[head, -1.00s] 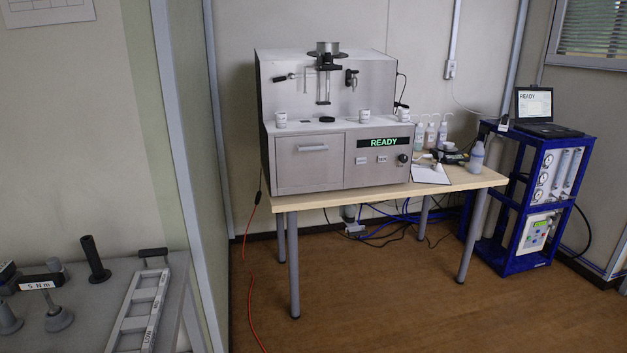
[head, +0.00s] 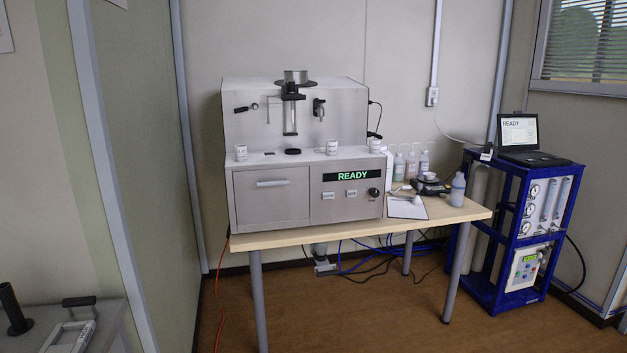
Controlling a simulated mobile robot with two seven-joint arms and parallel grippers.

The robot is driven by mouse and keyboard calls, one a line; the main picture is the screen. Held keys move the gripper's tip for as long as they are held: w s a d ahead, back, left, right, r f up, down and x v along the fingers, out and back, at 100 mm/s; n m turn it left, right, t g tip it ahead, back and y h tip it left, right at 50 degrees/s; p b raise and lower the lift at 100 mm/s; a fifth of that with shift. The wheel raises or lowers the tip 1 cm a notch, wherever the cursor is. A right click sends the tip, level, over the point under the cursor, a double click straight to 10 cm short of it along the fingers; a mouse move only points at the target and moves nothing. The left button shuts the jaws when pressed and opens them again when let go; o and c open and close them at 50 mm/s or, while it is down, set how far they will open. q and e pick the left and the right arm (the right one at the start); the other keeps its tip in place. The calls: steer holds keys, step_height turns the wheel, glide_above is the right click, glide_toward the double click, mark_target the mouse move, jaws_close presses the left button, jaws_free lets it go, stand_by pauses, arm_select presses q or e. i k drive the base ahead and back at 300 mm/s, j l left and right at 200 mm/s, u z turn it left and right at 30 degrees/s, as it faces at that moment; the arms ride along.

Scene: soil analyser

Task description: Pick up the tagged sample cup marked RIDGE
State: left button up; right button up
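Several small white cups with dark print stand on the ledge of the grey analyser (head: 267,205). One cup is at the left (head: 241,152), one is right of the middle (head: 332,147), and one is at the right end (head: 375,145). Their labels are too small to read, so I cannot tell which is marked RIDGE. The analyser's display (head: 345,175) reads READY. Neither of my grippers shows in the head view.
The analyser stands on a wooden table (head: 440,218) with bottles, a small scale (head: 431,185) and a clipboard (head: 407,208) at its right. A blue rack (head: 508,268) with a laptop stands further right. A grey bench (head: 105,318) is at lower left. Open floor lies in front.

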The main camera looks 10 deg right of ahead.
mark_target(331, 145)
steer(key=i+l, duration=0.35)
steer(key=i+l+u, duration=0.1)
steer(key=i+l, duration=0.25)
steer(key=l, duration=0.25)
steer(key=i+l+u, duration=0.1)
steer(key=i+l, duration=0.2)
steer(key=l, duration=0.15)
steer(key=i+l+u, duration=0.1)
steer(key=i+l, duration=0.6)
